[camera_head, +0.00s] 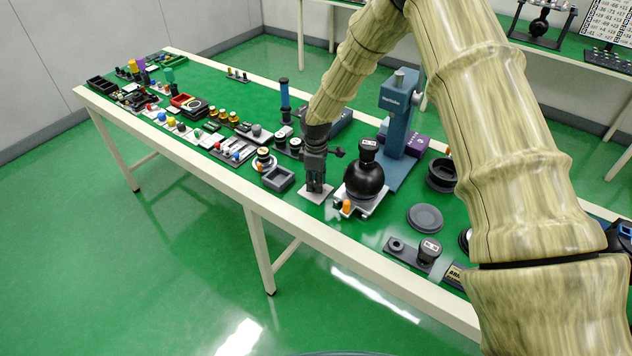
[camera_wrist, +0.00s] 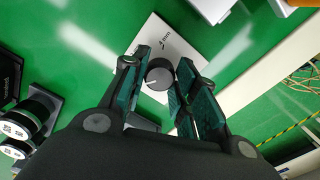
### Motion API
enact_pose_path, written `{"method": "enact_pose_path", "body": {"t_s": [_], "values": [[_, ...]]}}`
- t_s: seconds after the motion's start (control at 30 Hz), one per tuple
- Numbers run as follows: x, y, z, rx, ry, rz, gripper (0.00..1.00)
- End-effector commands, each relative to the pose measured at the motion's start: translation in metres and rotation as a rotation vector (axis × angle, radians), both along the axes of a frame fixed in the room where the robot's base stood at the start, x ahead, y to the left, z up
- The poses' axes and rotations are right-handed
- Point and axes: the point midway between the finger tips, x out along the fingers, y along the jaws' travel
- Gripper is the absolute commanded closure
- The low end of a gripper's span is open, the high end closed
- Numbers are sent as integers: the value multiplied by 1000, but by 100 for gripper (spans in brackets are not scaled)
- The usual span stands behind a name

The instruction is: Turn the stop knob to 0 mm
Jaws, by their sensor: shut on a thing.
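The stop knob (camera_wrist: 159,75) is a dark round knob with a light pointer line, seen from above in the wrist view. It sits on a white plate (camera_wrist: 185,48) that bears printed marks and "mm"; the exact setting is too small to read. In the head view the white plate (camera_head: 317,197) lies on the green table top. My gripper (camera_wrist: 160,80) points down over the plate, its fingers on either side of the knob and shut on it. In the head view my gripper (camera_head: 316,184) hides the knob.
A black round flask (camera_head: 364,178) on a white base stands close to the right of my gripper. A blue-grey press stand (camera_head: 398,125) is behind it. A grey square tray (camera_head: 278,179) lies to the left. The table's front edge (camera_head: 300,215) is near.

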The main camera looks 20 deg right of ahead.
Motion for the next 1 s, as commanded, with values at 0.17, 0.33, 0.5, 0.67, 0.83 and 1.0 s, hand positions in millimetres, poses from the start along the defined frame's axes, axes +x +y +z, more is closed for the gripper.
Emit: {"method": "enact_pose_path", "body": {"t_s": [0.17,0.33,0.5,0.67,0.83,1.0], "values": [[-1,-2,-1,-1,2,50,95],[0,-2,-1,-1,2,71,95],[-1,-2,-1,-1,2,75,95],[0,-2,-1,-2,2,74,95],[0,-1,0,-1,2,74,49],[0,0,0,-2,1,75,49]]}}
